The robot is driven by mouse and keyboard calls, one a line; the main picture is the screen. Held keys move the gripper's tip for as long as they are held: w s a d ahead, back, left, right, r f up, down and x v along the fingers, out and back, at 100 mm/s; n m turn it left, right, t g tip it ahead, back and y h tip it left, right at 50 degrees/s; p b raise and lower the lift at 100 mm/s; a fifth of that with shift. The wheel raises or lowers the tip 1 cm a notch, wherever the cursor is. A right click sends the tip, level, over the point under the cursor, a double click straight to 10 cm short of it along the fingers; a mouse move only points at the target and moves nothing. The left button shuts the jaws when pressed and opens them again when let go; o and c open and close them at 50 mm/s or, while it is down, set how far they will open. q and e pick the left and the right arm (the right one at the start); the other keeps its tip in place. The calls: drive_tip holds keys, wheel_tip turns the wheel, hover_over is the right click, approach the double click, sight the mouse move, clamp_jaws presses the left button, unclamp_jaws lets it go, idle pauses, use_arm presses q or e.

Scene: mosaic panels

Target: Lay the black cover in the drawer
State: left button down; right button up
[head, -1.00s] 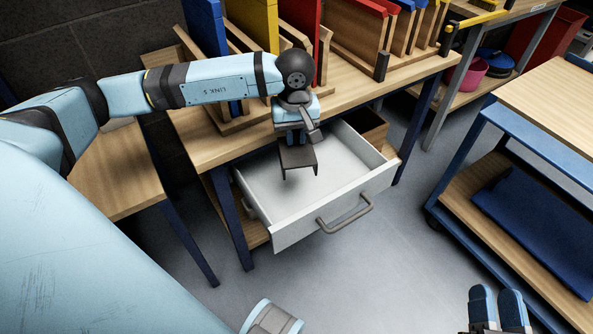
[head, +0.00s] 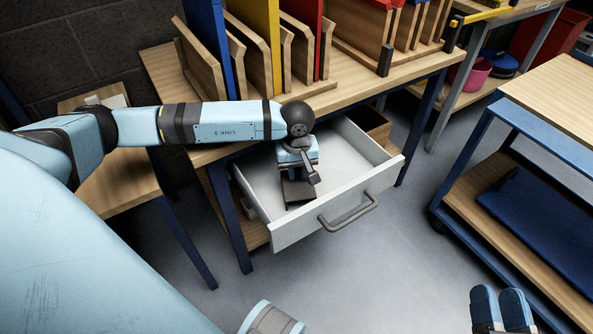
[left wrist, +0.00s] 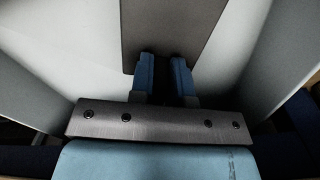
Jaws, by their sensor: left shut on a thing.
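The black cover (head: 299,192) is a small dark flat piece with an edge lip, low inside the open drawer. The white drawer (head: 290,234) is pulled out under the workbench. My left gripper (head: 298,176) is over the drawer and shut on the cover. In the left wrist view the fingers (left wrist: 164,78) grip the near edge of the cover (left wrist: 168,30), with the white drawer floor around it. I cannot tell whether the cover touches the floor. My right gripper (head: 501,312) is at the bottom right edge, away from the drawer; its jaw gap is unclear.
The workbench (head: 345,92) above the drawer carries upright coloured panels (head: 258,40) in wooden racks. The drawer handle (head: 350,212) sticks out in front. A blue cart (head: 470,190) with a dark blue item stands at the right. The floor between is clear.

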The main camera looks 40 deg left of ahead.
use_arm(q)
drive_tip(key=shift+f, duration=0.1)
drive_tip(key=c, duration=1.1)
unclamp_jaws()
